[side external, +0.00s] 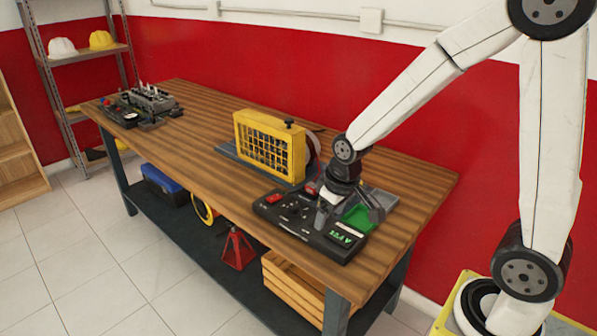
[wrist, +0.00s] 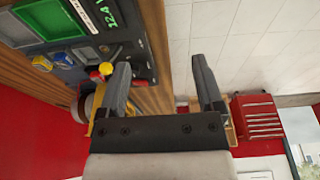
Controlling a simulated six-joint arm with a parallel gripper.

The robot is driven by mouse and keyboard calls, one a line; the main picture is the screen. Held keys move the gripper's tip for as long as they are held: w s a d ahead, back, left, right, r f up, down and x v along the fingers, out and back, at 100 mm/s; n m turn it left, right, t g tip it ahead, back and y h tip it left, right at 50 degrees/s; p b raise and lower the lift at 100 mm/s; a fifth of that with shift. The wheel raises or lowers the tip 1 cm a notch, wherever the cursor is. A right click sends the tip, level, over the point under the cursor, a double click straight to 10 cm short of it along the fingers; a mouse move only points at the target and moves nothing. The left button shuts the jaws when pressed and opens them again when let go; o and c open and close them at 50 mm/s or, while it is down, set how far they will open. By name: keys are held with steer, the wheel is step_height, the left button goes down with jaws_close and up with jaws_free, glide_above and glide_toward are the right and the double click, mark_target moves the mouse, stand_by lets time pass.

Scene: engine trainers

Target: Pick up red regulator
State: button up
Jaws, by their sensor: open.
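A small red block (side external: 274,198) that may be the red regulator sits at the left end of the black board (side external: 338,248) on the workbench. Another small red part (side external: 311,188) shows farther back, beside my wrist. My gripper (side external: 348,215) is over the right half of the board, to the right of both red parts. In the wrist view my gripper (wrist: 161,70) is open, with nothing between its fingers. I cannot tell which red part is the regulator.
A yellow caged unit (side external: 270,145) stands behind the board. A green tray (side external: 358,218) lies behind my gripper. A red tool cabinet (wrist: 257,117) shows in the wrist view.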

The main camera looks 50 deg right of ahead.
steer(key=w+d+f, duration=0.1)
steer(key=w+d, duration=0.8)
steer(key=w, duration=0.5)
steer(key=g, duration=0.1)
glide_toward(312, 184)
steer(key=shift+a+f, duration=0.3)
steer(key=shift+f, duration=0.15)
steer(key=shift+w+d+f, duration=0.1)
steer(key=shift+d+f, duration=0.1)
steer(key=shift+d, duration=0.35)
steer(key=shift+w+a+f, duration=0.1)
steer(key=shift+w+f, duration=0.1)
steer(key=shift+f, duration=1.75)
steer(key=shift+w+a+f, duration=0.1)
steer(key=shift+w+f, duration=0.1)
steer(key=shift+f, duration=1.7)
jaws_close()
